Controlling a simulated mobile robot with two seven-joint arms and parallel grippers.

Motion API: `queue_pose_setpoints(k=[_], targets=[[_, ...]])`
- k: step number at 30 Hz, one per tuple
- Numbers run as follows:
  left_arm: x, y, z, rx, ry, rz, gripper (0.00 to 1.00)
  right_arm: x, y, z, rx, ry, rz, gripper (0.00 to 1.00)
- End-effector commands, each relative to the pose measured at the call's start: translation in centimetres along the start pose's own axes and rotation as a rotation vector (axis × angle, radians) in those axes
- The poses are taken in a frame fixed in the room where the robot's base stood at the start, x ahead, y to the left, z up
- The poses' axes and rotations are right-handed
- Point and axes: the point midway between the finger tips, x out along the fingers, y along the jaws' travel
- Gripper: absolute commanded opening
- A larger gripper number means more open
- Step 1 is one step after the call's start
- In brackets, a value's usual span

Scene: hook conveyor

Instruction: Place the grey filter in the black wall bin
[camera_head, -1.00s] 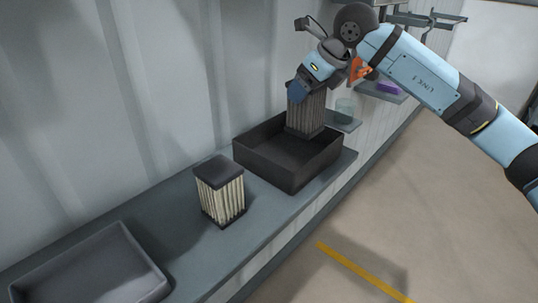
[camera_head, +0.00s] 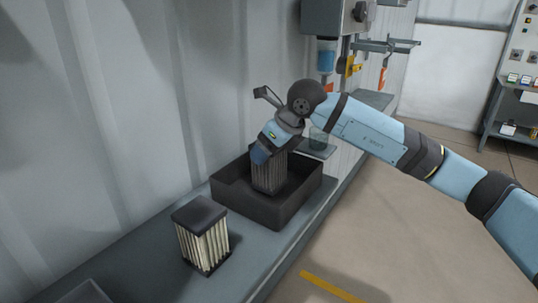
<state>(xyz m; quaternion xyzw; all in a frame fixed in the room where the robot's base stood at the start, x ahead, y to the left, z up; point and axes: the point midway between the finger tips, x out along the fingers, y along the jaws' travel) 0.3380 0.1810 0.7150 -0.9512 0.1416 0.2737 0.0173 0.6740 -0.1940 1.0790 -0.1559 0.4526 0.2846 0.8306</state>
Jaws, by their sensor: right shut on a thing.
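The grey filter (camera_head: 269,176), a pleated dark block, is upright inside the black wall bin (camera_head: 287,209), within its walls. My right gripper (camera_head: 262,154) is shut on the top of the filter, reaching in from the right and above. The bin's front wall hides the filter's base, so I cannot tell whether it touches the bin floor. The left gripper is not in view.
A cream pleated filter with a black cap (camera_head: 203,240) stands on the grey wall shelf (camera_head: 245,248), in front of the bin. A grey tray (camera_head: 85,293) is at the lower left.

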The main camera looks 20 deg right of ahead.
Motion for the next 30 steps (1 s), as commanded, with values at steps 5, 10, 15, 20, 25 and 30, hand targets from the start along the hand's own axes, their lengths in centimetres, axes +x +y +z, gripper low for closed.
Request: queue_pose_setpoints(k=[5,10,15,20,25,30], targets=[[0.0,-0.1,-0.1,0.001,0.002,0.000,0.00,1.2,0.0,-0.8,0.000,0.000,-0.001,0.47],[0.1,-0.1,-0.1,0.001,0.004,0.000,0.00,1.2,0.0,-0.8,0.000,0.000,-0.001,0.47],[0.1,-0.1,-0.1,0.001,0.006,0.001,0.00,1.3,0.0,-0.9,0.000,0.000,0.000,0.93],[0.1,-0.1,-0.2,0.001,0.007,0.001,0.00,1.3,0.0,-0.9,0.000,0.000,0.000,1.00],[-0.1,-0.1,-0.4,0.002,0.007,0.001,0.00,1.1,0.0,-0.7,0.000,0.000,0.000,1.00],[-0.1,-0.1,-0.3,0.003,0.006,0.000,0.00,-1.0,0.0,-0.6,0.000,-0.003,0.000,1.00]])
